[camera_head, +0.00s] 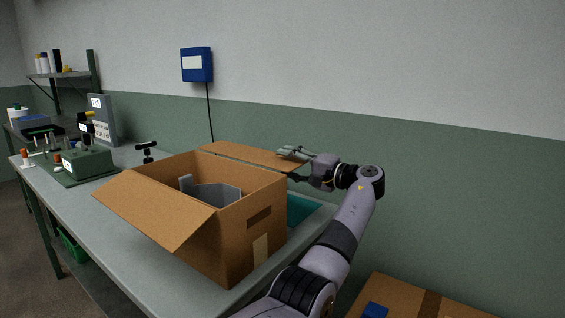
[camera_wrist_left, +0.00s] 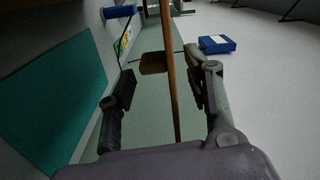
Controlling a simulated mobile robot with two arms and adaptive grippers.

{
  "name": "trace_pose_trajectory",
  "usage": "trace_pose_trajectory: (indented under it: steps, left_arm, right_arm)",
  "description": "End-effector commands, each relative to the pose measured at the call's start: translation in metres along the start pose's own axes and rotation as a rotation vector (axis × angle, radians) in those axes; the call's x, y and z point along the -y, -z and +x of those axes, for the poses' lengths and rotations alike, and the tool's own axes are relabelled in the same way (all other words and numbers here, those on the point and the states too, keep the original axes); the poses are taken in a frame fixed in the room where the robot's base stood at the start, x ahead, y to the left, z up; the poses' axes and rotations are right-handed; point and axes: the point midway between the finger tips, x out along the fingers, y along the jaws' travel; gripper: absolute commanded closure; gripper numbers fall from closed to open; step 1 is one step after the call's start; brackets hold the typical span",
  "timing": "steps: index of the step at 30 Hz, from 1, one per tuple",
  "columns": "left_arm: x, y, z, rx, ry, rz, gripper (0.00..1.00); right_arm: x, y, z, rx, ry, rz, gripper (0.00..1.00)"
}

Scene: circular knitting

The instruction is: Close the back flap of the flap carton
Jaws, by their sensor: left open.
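The flap carton (camera_head: 232,240) is an open brown box on the bench with a grey part (camera_head: 215,192) inside. Its front flap (camera_head: 158,207) slants outward and down. Its back flap (camera_head: 245,152) stands out at the rear, away from the opening. My left gripper (camera_head: 288,164) is at the right end of the back flap, with its jaws apart. In the left wrist view, the back flap (camera_wrist_left: 171,85) shows edge-on as a thin brown strip between the open fingers of my left gripper (camera_wrist_left: 165,88). I see a gap on both sides of it. My right gripper is not in view.
A teal surface (camera_head: 300,209) lies behind the carton on the bench (camera_head: 150,262). A green machine (camera_head: 87,163) stands at the left. The wall runs close behind, with a blue box (camera_head: 197,65) on it. Another carton (camera_head: 410,301) is at lower right.

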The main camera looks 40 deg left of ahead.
Motion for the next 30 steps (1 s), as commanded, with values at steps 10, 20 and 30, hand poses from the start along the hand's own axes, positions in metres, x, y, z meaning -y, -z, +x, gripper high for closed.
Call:
trace_pose_trajectory:
  steps: [10, 20, 30]
  left_arm:
    - [0.0, 0.0, 0.024, -0.001, 0.0, 0.001, 0.53]
    - [0.0, 0.0, 0.024, -0.001, 0.0, 0.001, 0.62]
    - [0.0, 0.0, 0.024, 0.0, 0.0, 0.0, 0.85]
  right_arm:
    - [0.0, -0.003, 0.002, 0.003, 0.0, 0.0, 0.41]
    - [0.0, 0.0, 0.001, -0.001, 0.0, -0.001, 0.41]
    - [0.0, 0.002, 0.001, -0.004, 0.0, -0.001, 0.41]
